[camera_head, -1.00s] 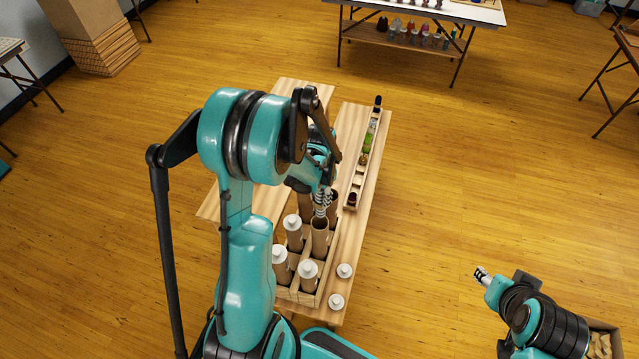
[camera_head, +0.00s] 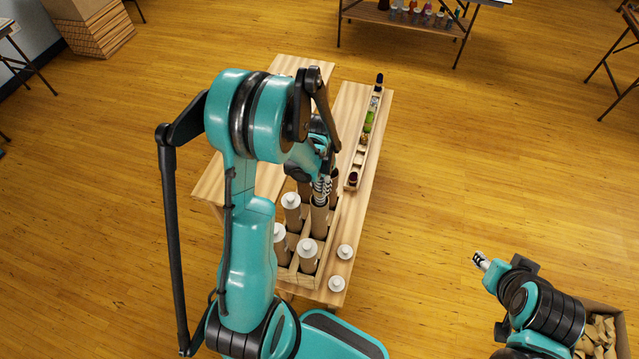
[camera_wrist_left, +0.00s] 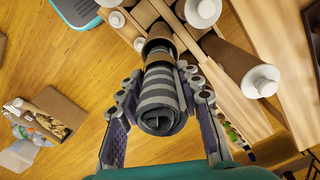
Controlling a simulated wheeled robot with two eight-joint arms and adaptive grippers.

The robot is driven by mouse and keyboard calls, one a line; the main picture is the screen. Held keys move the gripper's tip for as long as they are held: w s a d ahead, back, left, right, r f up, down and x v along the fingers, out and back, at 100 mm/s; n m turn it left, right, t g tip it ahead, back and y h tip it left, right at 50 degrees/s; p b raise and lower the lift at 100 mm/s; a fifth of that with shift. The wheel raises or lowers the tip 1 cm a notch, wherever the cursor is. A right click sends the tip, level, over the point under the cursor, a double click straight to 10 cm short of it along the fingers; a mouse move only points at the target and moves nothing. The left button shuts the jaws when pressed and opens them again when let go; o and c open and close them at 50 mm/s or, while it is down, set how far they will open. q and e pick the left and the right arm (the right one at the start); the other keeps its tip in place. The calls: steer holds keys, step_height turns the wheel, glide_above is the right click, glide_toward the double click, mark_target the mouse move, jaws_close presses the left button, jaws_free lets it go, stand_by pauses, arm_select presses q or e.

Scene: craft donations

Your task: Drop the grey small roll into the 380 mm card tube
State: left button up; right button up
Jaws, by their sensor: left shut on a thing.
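The grey small roll (camera_wrist_left: 158,100) is a rolled, striped grey cloth between the fingers of my left gripper (camera_wrist_left: 163,108). In the head view, my left gripper (camera_head: 322,188) is right above the mouth of an uncapped brown card tube (camera_head: 319,218). In the left wrist view the roll's far end meets the open mouth of this card tube (camera_wrist_left: 155,46); how far it reaches inside is hidden. The tube stands upright in a wooden crate. My right gripper (camera_head: 481,261) is far off to the right, over the floor, too small to judge.
Several white-capped tubes (camera_head: 308,258) stand in the crate (camera_head: 303,280) around the open one. Two loose white caps (camera_head: 345,251) lie on the table at its near right. A narrow wooden rack (camera_head: 352,180) with small items runs along the table's right side.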

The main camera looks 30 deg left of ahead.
arm_select(q)
steer(key=shift+f, duration=0.3)
steer(key=o, duration=1.2)
step_height(320, 180, up, 12)
steer(key=shift+r, duration=0.1)
steer(key=shift+s+d+b, duration=0.1)
steer(key=shift+b, duration=0.2)
steer(key=s+d+f+n+t+b, duration=0.1)
steer(key=s+d+f+t+b, duration=0.1)
steer(key=b, duration=0.3)
steer(key=s+d+f+n+t+b, duration=0.1)
steer(key=s+d+f+t+b, duration=0.1)
steer(key=s+d+b, duration=0.3)
steer(key=s+d+f+n+t+b, duration=0.1)
steer(key=s+d+f+t+b, duration=0.2)
steer(key=s+b, duration=0.1)
steer(key=shift+d+b, duration=0.2)
steer(key=shift+b, duration=0.55)
